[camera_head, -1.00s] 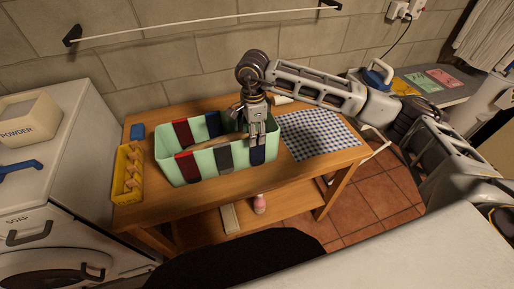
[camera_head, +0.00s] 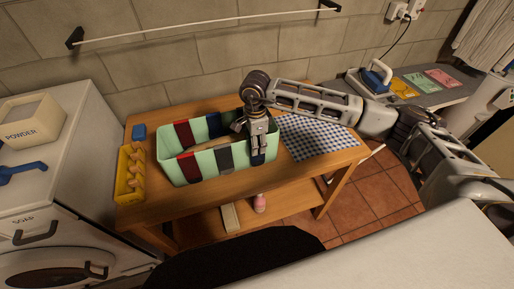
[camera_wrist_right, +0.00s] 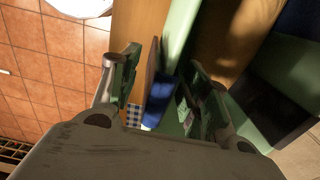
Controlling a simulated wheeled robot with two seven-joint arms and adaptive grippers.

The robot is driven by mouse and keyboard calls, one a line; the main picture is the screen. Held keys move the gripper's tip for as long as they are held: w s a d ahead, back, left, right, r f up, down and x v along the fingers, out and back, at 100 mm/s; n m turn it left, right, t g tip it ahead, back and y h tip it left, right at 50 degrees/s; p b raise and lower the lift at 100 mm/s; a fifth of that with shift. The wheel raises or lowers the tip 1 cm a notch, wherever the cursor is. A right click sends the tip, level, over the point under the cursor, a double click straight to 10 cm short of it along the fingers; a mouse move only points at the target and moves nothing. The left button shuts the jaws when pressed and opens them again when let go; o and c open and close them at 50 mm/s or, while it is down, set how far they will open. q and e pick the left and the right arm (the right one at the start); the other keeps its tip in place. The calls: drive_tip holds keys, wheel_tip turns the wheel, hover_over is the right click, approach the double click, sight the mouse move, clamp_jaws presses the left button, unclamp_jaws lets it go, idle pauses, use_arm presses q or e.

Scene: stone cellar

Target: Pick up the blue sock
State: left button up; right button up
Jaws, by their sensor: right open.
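A green box (camera_head: 206,172) stands on the wooden table with socks draped over its rim. A blue sock (camera_head: 257,160) hangs over the near rim at the right end, partly covered by my right gripper (camera_head: 258,147). It also shows in the right wrist view (camera_wrist_right: 158,102), between the spread fingers of my right gripper (camera_wrist_right: 165,85). The fingers are open, one on each side of the rim and the sock; whether they touch the sock I cannot tell. A second dark blue sock (camera_head: 213,123) hangs on the far rim. My left gripper is out of view.
Red socks (camera_head: 188,166) and a grey sock (camera_head: 225,158) hang on the rim too. A checkered cloth (camera_head: 315,135) lies at the right.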

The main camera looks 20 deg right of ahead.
drive_tip(key=shift+f, duration=0.55)
drive_tip(key=c, duration=1)
drive_tip(key=shift+r, duration=0.15)
wheel_tip(320, 180, up, 18)
drive_tip(key=b, duration=0.2)
drive_tip(key=shift+b, duration=0.35)
idle(0.3)
